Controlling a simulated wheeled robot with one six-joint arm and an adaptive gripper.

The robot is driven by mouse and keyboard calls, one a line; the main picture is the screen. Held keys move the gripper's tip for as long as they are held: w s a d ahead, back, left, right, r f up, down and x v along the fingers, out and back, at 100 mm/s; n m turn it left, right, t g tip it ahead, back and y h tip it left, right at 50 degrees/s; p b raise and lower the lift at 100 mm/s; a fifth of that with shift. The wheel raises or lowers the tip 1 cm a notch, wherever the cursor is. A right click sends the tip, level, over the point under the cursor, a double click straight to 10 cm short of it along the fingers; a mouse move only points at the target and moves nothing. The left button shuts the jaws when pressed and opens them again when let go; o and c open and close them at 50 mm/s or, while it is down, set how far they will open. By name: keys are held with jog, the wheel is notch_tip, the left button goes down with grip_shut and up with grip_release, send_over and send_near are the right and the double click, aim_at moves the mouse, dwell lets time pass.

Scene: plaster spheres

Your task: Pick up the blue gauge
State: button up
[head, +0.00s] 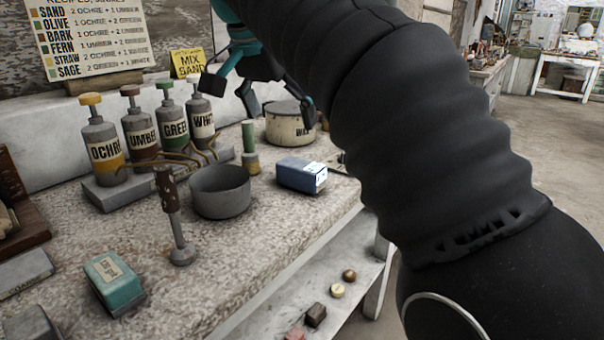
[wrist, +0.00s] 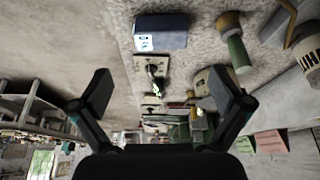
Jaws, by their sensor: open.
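The blue gauge (head: 302,175) is a small dark blue box with a white, marked end. It lies on the stone worktop near its front edge, right of the grey bowl. In the wrist view the blue gauge (wrist: 168,40) shows at the top, above the gap between the fingers. My gripper (head: 255,98) is open and empty, raised over the back of the worktop, apart from the gauge. In the wrist view its two fingers (wrist: 160,90) are spread wide. My arm hides part of the worktop's right end.
A green-topped cylinder (head: 250,148) stands left of the gauge, and a cream pot (head: 290,125) behind it. The grey bowl (head: 220,190), an upright tool (head: 174,215), a teal box (head: 115,282) and pump bottles (head: 140,133) stand farther left. The worktop before the gauge is clear.

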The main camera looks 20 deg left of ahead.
aim_at(299, 165)
jog(key=b+x, duration=0.2)
jog(key=x, duration=0.6)
jog(key=shift+a+b, duration=0.15)
jog(key=shift+b, duration=0.15)
jog(key=w+f, duration=0.1)
jog(key=w+f+b, duration=0.1)
jog(key=f, duration=0.1)
jog(key=shift+w+d+f, duration=0.25)
jog(key=shift+d+f, duration=0.05)
jog(key=shift+d, duration=0.1)
jog(key=shift+w+d+f, duration=0.1)
jog(key=shift+w+f, duration=0.15)
jog(key=shift+f, duration=0.35)
jog(key=c, duration=0.9)
jog(key=shift+r, duration=0.1)
